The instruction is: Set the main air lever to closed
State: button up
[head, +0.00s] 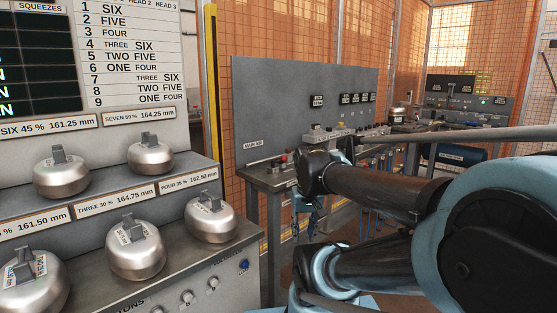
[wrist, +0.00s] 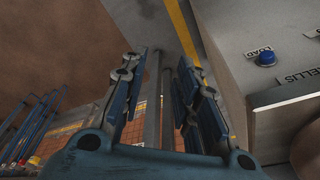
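The main air label (head: 253,162) is on the grey back panel at the left end of a workbench. Just right of it, a small red-topped part (head: 284,158) stands on the bench top; it looks like the main air lever, but it is too small to read its position. My gripper (wrist: 160,92) is open and empty in the wrist view, its two blue fingers apart. In the head view my gripper (head: 311,218) hangs below my arm, in front of the bench and lower than its top. It is not touching the lever.
A grey stand (head: 235,252) with several metal weights is at the left. The wrist view shows a blue load button (wrist: 267,58) on a grey face close to the right finger. A yellow post (head: 212,90) stands behind. Several blue rods (wrist: 35,128) show at lower left.

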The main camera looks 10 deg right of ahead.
jog(key=w+r+m, duration=0.2)
jog(key=w+r, duration=0.8)
jog(key=r, duration=0.1)
notch_tip(320, 180, up, 13)
jog(key=m+y, duration=0.1)
jog(key=m, duration=0.7)
send_over(278, 161)
jog(key=s+d, duration=0.2)
jog(key=x, duration=1.1)
jog(key=s+x, duration=0.1)
jog(key=x, duration=0.4)
jog(key=shift+w+a+f, duration=0.1)
jog(key=shift+a+f, duration=0.2)
grip_shut()
jog(key=shift+d, duration=0.1)
